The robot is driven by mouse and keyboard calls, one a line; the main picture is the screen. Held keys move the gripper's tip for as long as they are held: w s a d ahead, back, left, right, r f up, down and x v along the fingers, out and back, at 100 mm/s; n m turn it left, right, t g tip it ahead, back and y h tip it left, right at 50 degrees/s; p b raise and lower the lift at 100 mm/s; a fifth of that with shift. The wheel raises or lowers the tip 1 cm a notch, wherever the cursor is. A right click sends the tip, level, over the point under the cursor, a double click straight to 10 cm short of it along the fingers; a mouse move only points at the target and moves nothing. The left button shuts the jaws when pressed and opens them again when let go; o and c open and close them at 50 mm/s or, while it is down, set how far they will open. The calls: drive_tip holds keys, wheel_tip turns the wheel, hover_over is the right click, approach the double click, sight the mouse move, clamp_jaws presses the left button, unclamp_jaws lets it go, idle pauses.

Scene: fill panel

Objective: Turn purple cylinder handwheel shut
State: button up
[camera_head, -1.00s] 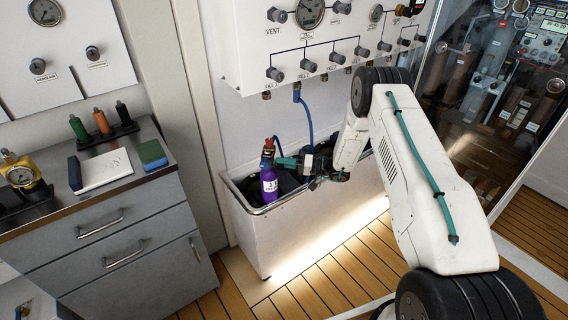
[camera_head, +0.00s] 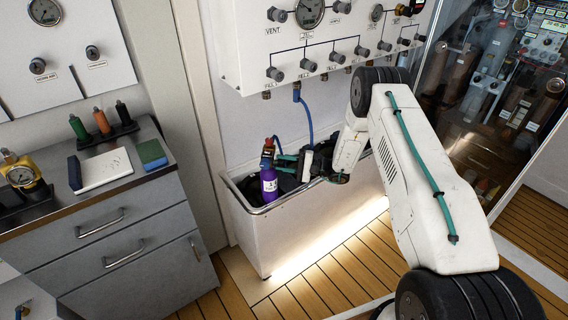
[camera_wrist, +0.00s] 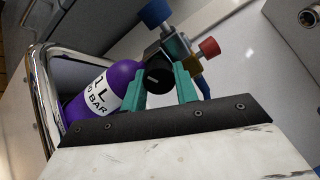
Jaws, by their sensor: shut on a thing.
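The purple cylinder (camera_head: 269,184) stands in the white trough at the wall, with a white label on its body. It also shows in the wrist view (camera_wrist: 91,88), tilted in the picture, its label facing me. A black round handwheel (camera_wrist: 159,77) sits at its valve. My gripper (camera_wrist: 161,84) has teal fingers on either side of this handwheel and is shut on it. In the head view my gripper (camera_head: 285,160) reaches the cylinder's top from the right. A blue knob (camera_wrist: 155,12) and a red knob (camera_wrist: 209,47) are on the fitting beyond the handwheel.
The white trough (camera_head: 290,235) has a metal rim close to my gripper. A blue hose (camera_head: 307,118) drops from the wall panel (camera_head: 240,50) to the cylinder's fitting. A grey cabinet (camera_head: 110,235) stands left, with bottles and a notebook on top.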

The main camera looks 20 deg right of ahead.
drive_tip(key=m, duration=0.5)
drive_tip(key=shift+s+f+m, duration=0.1)
drive_tip(key=shift+m, duration=0.3)
drive_tip(key=m, duration=0.5)
drive_tip(key=shift+m, duration=0.3)
drive_tip(key=m, duration=0.5)
drive_tip(key=shift+s+a+h, duration=0.1)
drive_tip(key=shift+s+h, duration=0.05)
drive_tip(key=shift+h, duration=0.15)
drive_tip(key=m, duration=0.6)
drive_tip(key=shift+m, duration=0.3)
drive_tip(key=o, duration=1)
drive_tip(key=shift+c, duration=0.2)
drive_tip(key=v, duration=0.7)
drive_tip(key=shift+s+d, duration=0.25)
drive_tip(key=shift+d, duration=0.05)
